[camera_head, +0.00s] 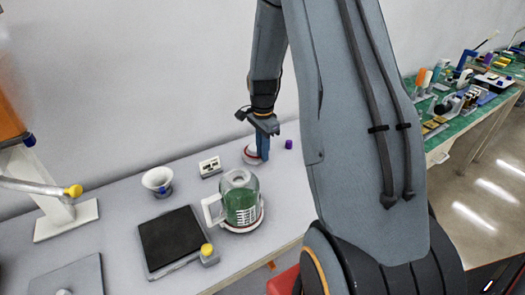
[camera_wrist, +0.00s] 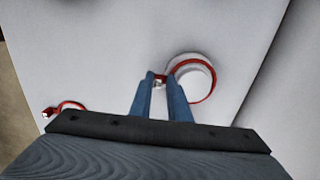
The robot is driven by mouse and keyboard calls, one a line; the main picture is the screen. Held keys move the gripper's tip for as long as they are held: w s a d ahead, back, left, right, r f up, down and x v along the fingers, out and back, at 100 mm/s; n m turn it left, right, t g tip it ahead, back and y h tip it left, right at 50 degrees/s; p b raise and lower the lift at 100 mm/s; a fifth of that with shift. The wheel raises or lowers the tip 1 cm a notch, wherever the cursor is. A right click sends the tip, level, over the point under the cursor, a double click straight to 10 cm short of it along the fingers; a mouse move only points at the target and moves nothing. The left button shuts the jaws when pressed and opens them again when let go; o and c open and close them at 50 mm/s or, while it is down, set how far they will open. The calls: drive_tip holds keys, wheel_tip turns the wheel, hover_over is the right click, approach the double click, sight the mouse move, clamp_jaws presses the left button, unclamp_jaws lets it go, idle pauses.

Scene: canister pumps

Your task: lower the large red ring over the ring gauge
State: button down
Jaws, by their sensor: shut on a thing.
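My gripper (camera_wrist: 163,86) is shut on the small tab at the left side of the large red ring (camera_wrist: 213,82) in the wrist view. The ring gauge (camera_wrist: 190,78) is a round white stepped piece, and the red ring appears to encircle it. I cannot tell how low the ring sits or whether it touches the gauge's base. In the head view my gripper (camera_head: 263,156) points down at the right side of the white ring gauge (camera_head: 250,149), partly hiding it. A red edge shows low around the gauge there.
A glass jar with green contents (camera_head: 240,202) stands in front of the gauge. A white cup (camera_head: 157,179), white block (camera_head: 209,166), black-topped scale (camera_head: 171,238) and purple piece (camera_head: 289,144) are nearby. Another red ring (camera_wrist: 68,103) shows at left in the wrist view, partly hidden.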

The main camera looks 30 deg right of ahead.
drive_tip(key=shift+f, duration=0.15)
drive_tip(key=c, duration=1.6)
unclamp_jaws()
drive_tip(key=shift+w, duration=0.1)
drive_tip(key=shift+c, duration=0.2)
drive_tip(key=shift+w+d+r+p, duration=0.15)
drive_tip(key=shift+r+p, duration=0.5)
drive_tip(key=shift+r, duration=0.5)
drive_tip(key=o, duration=0.3)
drive_tip(key=shift+r, duration=0.2)
drive_tip(key=shift+s+r+p, duration=0.15)
drive_tip(key=shift+r+p, duration=0.7)
drive_tip(key=shift+r, duration=0.25)
drive_tip(key=shift+s+r+p, duration=0.1)
drive_tip(key=shift+r+p, duration=0.7)
drive_tip(key=shift+r, duration=0.3)
